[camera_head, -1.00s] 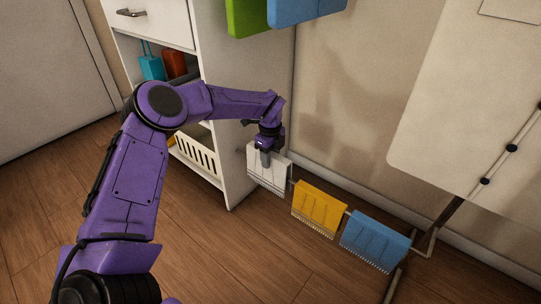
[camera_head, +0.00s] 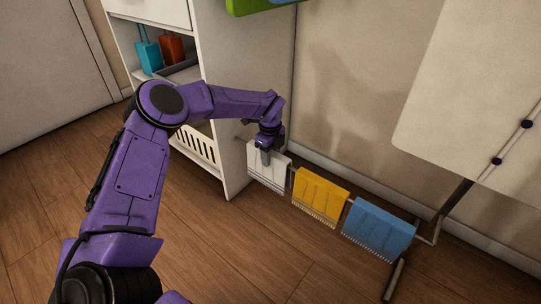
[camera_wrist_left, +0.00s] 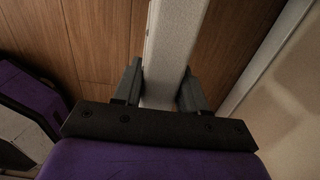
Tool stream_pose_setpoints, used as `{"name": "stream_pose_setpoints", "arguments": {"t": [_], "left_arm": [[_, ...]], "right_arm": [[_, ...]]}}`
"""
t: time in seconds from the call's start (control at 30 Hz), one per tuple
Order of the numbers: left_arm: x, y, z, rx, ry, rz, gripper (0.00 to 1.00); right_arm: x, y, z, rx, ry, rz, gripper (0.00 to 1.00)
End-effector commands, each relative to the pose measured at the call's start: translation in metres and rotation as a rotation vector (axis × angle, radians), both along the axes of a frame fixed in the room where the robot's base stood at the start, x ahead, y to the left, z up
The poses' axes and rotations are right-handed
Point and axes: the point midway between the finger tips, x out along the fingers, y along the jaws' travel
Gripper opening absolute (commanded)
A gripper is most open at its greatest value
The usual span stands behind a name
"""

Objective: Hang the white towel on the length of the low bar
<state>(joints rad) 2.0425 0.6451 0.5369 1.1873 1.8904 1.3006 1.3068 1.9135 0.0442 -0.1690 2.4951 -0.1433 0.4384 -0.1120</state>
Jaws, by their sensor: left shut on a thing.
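The white towel (camera_head: 268,178) hangs folded at the left end of the low bar (camera_head: 348,201), level with the other towels. My left gripper (camera_head: 265,156) is above it, pointing down, and shut on its top edge. In the left wrist view the towel (camera_wrist_left: 172,45) shows as a pale strip running between the two dark fingers of my left gripper (camera_wrist_left: 160,92). Whether the towel rests on the bar beneath the fingers is hidden. My right gripper is in neither view.
A yellow towel (camera_head: 320,194) and a blue towel (camera_head: 378,231) hang further right on the bar. A white shelf unit (camera_head: 232,120) stands close behind and left of the white towel. A large pale board (camera_head: 480,90) is at right. Wooden floor in front is clear.

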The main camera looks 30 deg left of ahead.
Motion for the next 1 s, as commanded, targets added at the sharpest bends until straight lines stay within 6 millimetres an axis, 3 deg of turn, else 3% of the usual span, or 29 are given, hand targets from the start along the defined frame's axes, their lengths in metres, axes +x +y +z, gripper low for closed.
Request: {"name": "stream_pose_setpoints", "arguments": {"t": [0.77, 0.8, 0.87, 1.0], "left_arm": [[0.0002, 0.0000, -0.0067, 0.000, -0.001, 0.000, 0.00], [0.0001, 0.0000, -0.0067, 0.000, -0.001, 0.000, 0.45], [0.0002, 0.0000, -0.0066, 0.000, -0.001, 0.000, 0.64], [0.0001, 0.0000, -0.0068, 0.000, 0.000, 0.000, 0.67]], "right_arm": [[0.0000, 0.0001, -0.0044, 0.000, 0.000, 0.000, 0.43], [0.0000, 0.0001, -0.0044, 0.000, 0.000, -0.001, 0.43], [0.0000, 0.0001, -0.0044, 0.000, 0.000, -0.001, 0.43], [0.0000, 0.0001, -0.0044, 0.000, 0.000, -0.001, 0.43]]}}
